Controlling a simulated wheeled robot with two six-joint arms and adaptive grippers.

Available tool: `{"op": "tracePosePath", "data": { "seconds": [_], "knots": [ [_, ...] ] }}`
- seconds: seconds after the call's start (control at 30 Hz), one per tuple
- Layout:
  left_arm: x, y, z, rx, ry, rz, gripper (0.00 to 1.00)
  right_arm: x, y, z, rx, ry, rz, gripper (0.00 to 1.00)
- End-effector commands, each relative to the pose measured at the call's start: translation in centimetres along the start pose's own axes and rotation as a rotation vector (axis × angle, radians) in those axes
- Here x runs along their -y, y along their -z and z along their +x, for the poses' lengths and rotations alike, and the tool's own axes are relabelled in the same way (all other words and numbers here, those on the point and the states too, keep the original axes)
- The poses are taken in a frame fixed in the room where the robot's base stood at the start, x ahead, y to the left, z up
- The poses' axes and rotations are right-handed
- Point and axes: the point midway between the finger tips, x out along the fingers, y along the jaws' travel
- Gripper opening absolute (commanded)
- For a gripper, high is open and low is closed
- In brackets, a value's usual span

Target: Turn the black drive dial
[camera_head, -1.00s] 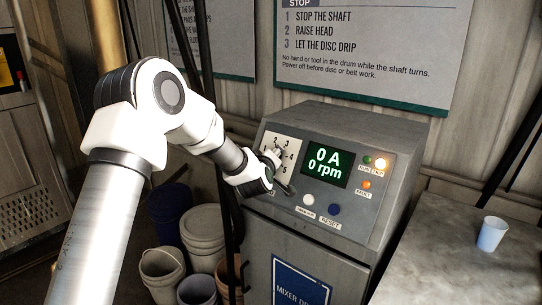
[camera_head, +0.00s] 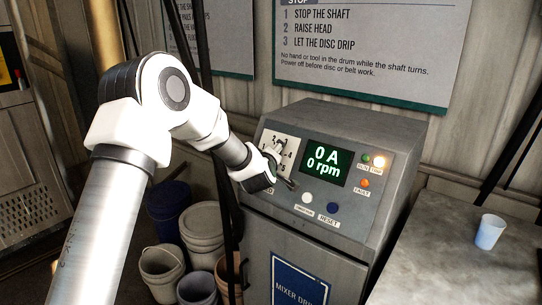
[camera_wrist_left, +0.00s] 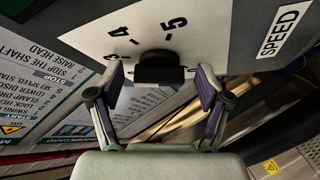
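The black drive dial (camera_wrist_left: 160,68) sits on a white scale plate with numbers, and the plate also shows in the head view (camera_head: 283,138). My left gripper (camera_wrist_left: 161,82) is open, with one fingertip on each side of the dial. Visible gaps separate both fingers from the dial, and I cannot tell exactly how deep they reach. In the head view the left gripper (camera_head: 281,168) is at the plate's lower part and hides much of the dial. My right gripper is not in view.
The display (camera_head: 326,161) reads 0 A and 0 rpm. A white button (camera_head: 307,197) and a blue button (camera_head: 333,208) lie below it, close to my gripper. Lit lamps are at the right. A pale cup (camera_head: 490,232) stands on the grey table; buckets stand below my arm.

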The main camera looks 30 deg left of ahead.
Motion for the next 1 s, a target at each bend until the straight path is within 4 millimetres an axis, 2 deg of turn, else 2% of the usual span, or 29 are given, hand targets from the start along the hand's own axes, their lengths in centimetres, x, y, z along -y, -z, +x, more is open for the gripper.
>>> {"op": "tracePosePath", "data": {
  "seconds": [0.17,0.27,0.37,0.6,0.73,0.83,1.0],
  "knots": [
    [-0.1,0.1,-0.1,-0.001,-0.001,0.000,0.77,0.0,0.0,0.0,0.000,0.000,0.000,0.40],
    [-0.1,0.1,-0.9,0.000,-0.001,-0.001,0.77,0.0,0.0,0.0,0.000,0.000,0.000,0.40],
    [-0.1,0.0,-2.7,0.000,-0.001,0.000,0.77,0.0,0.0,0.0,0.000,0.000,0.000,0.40],
    [-0.1,0.0,-8.9,0.001,-0.001,0.000,0.77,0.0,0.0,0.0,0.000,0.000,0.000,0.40],
    [-0.1,-0.1,-11.2,0.001,-0.001,0.002,0.77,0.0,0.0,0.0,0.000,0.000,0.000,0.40],
    [0.0,-0.1,-11.9,0.000,0.000,0.001,0.77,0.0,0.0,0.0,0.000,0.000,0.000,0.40],
    [0.0,-0.1,-12.0,0.000,0.000,0.000,0.77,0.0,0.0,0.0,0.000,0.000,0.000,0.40]
  ]
}}
